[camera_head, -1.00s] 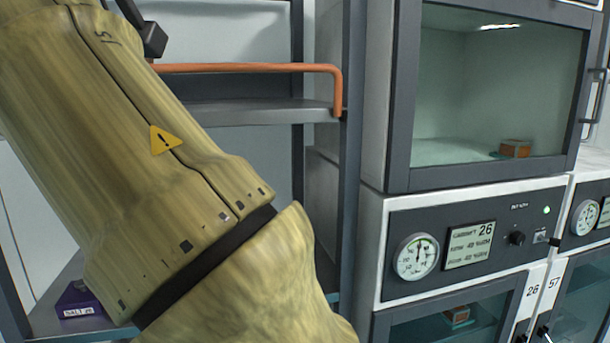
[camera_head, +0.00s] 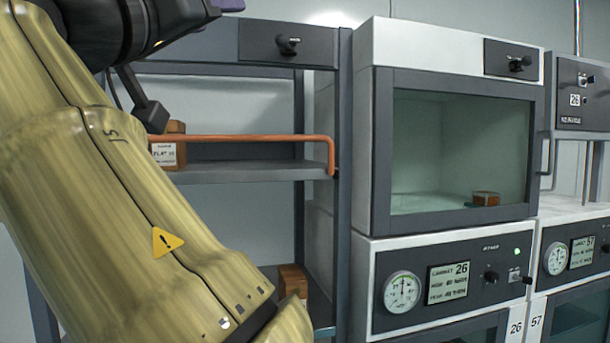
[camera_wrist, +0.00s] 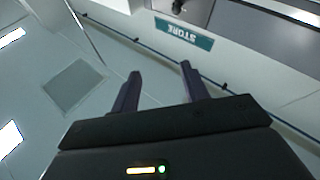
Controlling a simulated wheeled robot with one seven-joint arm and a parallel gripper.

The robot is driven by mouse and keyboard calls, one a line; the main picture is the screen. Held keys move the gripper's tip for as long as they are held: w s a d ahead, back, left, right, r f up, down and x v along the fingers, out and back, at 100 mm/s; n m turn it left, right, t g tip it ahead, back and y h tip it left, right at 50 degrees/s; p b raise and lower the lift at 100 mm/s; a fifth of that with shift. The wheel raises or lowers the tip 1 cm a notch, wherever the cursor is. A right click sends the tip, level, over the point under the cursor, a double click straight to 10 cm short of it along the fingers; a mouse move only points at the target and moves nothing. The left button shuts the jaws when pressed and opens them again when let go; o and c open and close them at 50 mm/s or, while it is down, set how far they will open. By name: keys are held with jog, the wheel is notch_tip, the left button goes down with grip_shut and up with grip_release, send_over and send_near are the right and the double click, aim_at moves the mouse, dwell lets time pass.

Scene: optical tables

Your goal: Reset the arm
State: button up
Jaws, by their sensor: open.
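My gripper (camera_wrist: 160,88) shows in the wrist view with its two dark purple fingers spread apart and nothing between them. It points up toward the ceiling and a wall with a green sign reading STORE (camera_wrist: 184,33), which appears upside down. In the head view my yellow arm fills the left side, with a dark wrist part at the top left. The gripper's fingers cannot be made out clearly there.
A shelf rack with an orange rail (camera_head: 250,138) stands behind my arm. A labelled brown box (camera_head: 170,148) sits on its shelf; another (camera_head: 292,282) is lower. A glass-fronted cabinet (camera_head: 375,150) holds a small orange-brown box (camera_head: 486,198). Its panel (camera_head: 455,283) shows 26.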

jog(key=w+a+f+n+g+y, duration=0.25)
jog(key=w+f+n+y, duration=0.4)
jog(key=w+f, duration=0.8)
jog(key=w+d+f+n+g, duration=0.1)
jog(key=w+d+f+g, duration=0.1)
jog(key=f, duration=0.6)
jog(key=w+d+f+n+g, duration=0.1)
jog(key=w+d+f+g, duration=0.15)
jog(key=f, duration=0.55)
jog(key=w+d+f+n+g, duration=0.2)
jog(key=f, duration=0.6)
jog(key=s+d+f+m+g+b, duration=0.1)
jog(key=s+d+f+g, duration=0.2)
jog(key=d+f, duration=0.6)
jog(key=s+d+f+m+g, duration=0.2)
jog(key=s+d+f+g, duration=0.15)
jog(key=f, duration=0.85)
jog(key=s+d+f+m+g, duration=0.1)
jog(key=s+d+f+m, duration=0.1)
jog(key=s+d+f, duration=0.3)
jog(key=s+d+f+m+g+y, duration=0.1)
jog(key=s+d+f+m+g, duration=0.1)
jog(key=s+f, duration=0.7)
jog(key=s+d+m, duration=0.1)
jog(key=s+d, duration=0.1)
jog(key=shift+s+d+f+m, duration=0.3)
jog(key=shift+d+f+m, duration=0.05)
jog(key=shift+f, duration=0.05)
